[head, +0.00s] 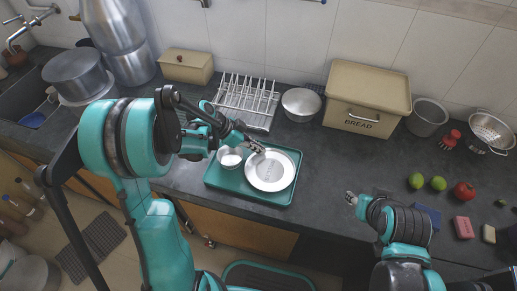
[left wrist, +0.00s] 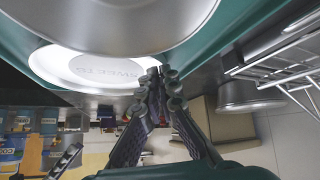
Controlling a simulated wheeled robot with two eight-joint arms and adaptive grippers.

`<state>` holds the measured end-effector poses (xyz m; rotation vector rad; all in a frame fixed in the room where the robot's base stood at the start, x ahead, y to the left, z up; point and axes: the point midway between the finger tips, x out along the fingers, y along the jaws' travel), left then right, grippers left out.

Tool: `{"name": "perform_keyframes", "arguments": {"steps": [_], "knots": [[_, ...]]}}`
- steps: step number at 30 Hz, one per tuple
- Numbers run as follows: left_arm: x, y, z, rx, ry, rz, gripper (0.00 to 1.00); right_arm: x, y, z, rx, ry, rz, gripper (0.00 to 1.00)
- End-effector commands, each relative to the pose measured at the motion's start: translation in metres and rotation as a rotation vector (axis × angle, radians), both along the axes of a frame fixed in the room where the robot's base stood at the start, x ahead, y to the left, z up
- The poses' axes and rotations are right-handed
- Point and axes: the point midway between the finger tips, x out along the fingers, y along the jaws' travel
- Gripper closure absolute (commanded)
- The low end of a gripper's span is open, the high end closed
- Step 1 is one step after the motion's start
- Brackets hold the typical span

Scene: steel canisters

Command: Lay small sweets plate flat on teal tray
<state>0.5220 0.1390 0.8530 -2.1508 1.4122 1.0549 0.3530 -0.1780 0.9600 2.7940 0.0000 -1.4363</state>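The teal tray (head: 213,183) lies on the dark counter in the head view. The small round steel sweets plate (head: 270,172) is over its right part; I cannot tell whether it rests fully flat. The plate, with lettering on its face, also shows in the left wrist view (left wrist: 105,70). My left gripper (head: 258,148) is at the plate's far left rim, and its fingertips (left wrist: 163,78) come together there, seemingly on the rim. My right gripper (head: 351,198) is over the counter, away from the tray; its fingers are too small to read.
A steel bowl (head: 230,158) stands on the tray's left part, close to the plate. Behind are a dish rack (head: 246,97), another steel bowl (head: 301,104) and a bread box (head: 367,97). Limes (head: 438,183) and an apple (head: 464,190) lie at the right.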

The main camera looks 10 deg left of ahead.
Motion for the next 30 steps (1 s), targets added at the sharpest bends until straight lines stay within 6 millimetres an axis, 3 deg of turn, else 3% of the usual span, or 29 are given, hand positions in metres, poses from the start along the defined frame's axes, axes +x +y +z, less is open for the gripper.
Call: {"name": "perform_keyframes", "arguments": {"steps": [1, 4, 5, 17, 30], "knots": [[0.0, 0.0, 0.0, 0.0, 0.0, 0.0, 1.0, 0.0, 0.0, 0.0, 0.0, 0.0, 0.0, 0.6], [0.0, 0.0, 0.0, 0.0, 0.0, 0.0, 0.75, 0.0, 0.0, 0.0, 0.0, 0.0, 0.0, 0.6], [0.0, 0.0, 0.0, 0.0, 0.0, 0.0, 0.74, 0.0, 0.0, 0.0, 0.0, 0.0, 0.0, 0.6], [-0.002, 0.006, 0.01, 0.0, 0.001, 0.002, 0.74, 0.0, 0.0, 0.005, 0.0, 0.0, 0.0, 0.6], [-0.021, 0.062, 0.077, -0.001, 0.0, 0.003, 0.74, 0.0, 0.0, 0.038, 0.0, 0.0, 0.0, 0.6]]}}
